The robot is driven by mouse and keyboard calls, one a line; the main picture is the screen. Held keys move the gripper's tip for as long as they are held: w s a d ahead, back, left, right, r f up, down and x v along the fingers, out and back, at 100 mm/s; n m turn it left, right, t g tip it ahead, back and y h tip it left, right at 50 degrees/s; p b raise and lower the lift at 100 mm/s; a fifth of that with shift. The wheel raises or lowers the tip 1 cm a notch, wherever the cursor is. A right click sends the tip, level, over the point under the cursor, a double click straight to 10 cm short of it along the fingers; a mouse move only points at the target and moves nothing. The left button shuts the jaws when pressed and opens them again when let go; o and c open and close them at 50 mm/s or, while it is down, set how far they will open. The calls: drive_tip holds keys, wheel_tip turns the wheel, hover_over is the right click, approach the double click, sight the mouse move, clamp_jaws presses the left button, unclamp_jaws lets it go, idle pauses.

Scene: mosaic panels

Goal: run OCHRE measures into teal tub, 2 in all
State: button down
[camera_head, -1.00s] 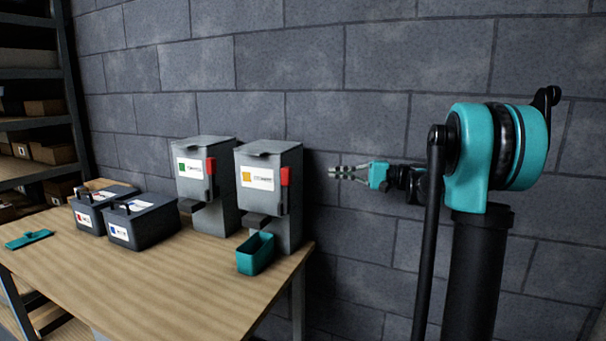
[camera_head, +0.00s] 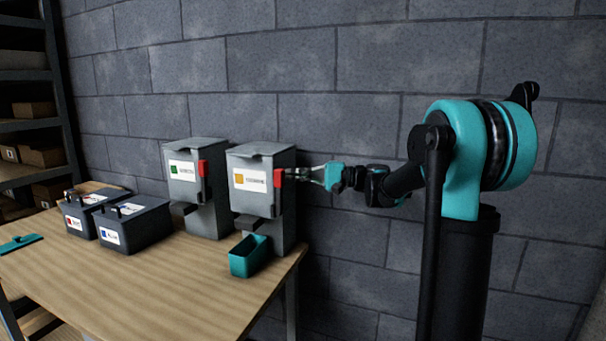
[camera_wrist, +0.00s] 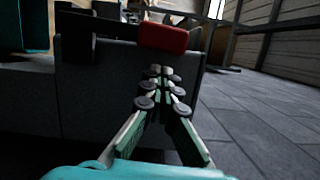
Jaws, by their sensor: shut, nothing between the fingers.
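The ochre-labelled grey dispenser (camera_head: 262,198) stands at the table's right end, with a red lever (camera_head: 279,178) on its right side. The label's text is too blurred to read surely. The teal tub (camera_head: 247,265) sits upright on the table below its spout. My gripper (camera_head: 293,175) is shut and empty, its tips beside the red lever. In the wrist view the fingertips (camera_wrist: 160,73) come together just short of the red lever (camera_wrist: 163,37); I cannot tell if they touch it. The tub's contents are hidden.
A green-labelled dispenser (camera_head: 205,190) stands to the left. Two dark lidded boxes, one with a red label (camera_head: 77,224) and one with a blue label (camera_head: 134,230), sit further left. A flat teal tool (camera_head: 18,243) lies at the table's left. The wooden table's (camera_head: 165,285) front is clear.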

sight(284, 174)
drive_tip(key=shift+s+a, duration=0.2)
drive_tip(key=shift+s, duration=0.4)
drive_tip(key=shift+s+a+r+n, duration=0.15)
drive_tip(key=shift+s+n, duration=0.1)
drive_tip(key=shift+n, duration=0.15)
drive_tip(key=shift+s, duration=0.15)
drive_tip(key=shift+s+a+r+n+h, duration=0.15)
drive_tip(key=shift+s+a+n+h, duration=0.05)
drive_tip(key=shift+s+n, duration=0.3)
drive_tip(key=shift+s+a+r+n+h, duration=0.15)
drive_tip(key=shift+s+n+h, duration=0.05)
drive_tip(key=shift+s+n, duration=0.3)
drive_tip(key=s+n, duration=0.1)
drive_tip(key=s, duration=0.1)
drive_tip(key=s+a+n+h, duration=0.1)
drive_tip(key=n, duration=0.1)
drive_tip(key=s+a+f+n, duration=0.1)
drive_tip(key=s+n, duration=0.1)
drive_tip(key=shift+s+t, duration=0.3)
drive_tip(key=shift+s+a+f+n+h, duration=0.25)
drive_tip(key=shift+s+f+n, duration=0.25)
drive_tip(key=shift+s, duration=0.15)
drive_tip(key=shift+s+a+f+n+h, duration=0.15)
drive_tip(key=shift+s+a+f+n, duration=0.1)
drive_tip(key=shift+s+f+n, duration=0.25)
drive_tip(key=shift+s, duration=0.2)
